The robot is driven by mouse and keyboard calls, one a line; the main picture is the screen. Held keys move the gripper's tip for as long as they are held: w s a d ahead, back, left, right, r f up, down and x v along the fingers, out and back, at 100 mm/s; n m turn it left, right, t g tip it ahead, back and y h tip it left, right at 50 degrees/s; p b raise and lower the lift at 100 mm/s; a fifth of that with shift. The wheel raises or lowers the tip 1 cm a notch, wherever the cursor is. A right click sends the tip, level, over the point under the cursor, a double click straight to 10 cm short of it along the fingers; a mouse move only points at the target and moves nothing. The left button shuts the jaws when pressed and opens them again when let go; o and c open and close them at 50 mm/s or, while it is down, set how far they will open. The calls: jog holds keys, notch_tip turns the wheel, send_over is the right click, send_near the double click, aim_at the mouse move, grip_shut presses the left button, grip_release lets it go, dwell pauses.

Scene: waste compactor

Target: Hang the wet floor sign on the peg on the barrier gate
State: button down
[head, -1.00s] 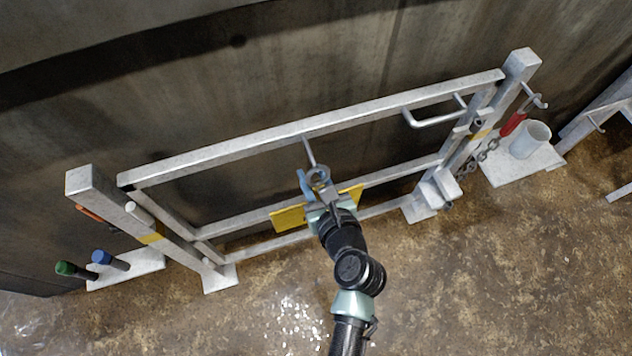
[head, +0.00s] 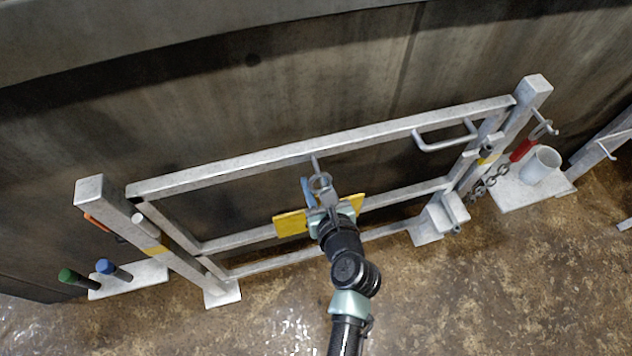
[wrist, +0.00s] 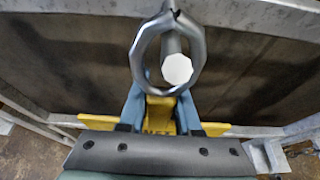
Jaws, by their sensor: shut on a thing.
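The yellow wet floor sign (head: 292,224) hangs from my gripper (head: 322,208) in front of the barrier gate (head: 240,172). My gripper's blue fingers (wrist: 160,108) are shut on the sign just below its metal ring (wrist: 137,62). The ring stands above the fingers and also shows in the head view (head: 321,183). The peg (head: 315,164) sticks out from the gate's top rail towards me. In the wrist view the peg's pale round tip (wrist: 177,69) shows inside the ring's opening. I cannot tell how far the peg reaches through the ring.
A U-shaped bracket (head: 445,143) is on the top rail to the right. The gate's posts stand left (head: 120,215) and right (head: 525,100). Green (head: 75,277) and blue (head: 112,268) handles stand at the left, a grey cup (head: 541,164) at the right. The front floor is clear.

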dwell(0.4)
jog(key=c, duration=0.5)
grip_release()
jog(key=shift+s, duration=0.1)
jog(key=p+v, duration=0.2)
jog(key=v, duration=1.1)
jog(key=shift+r, duration=0.1)
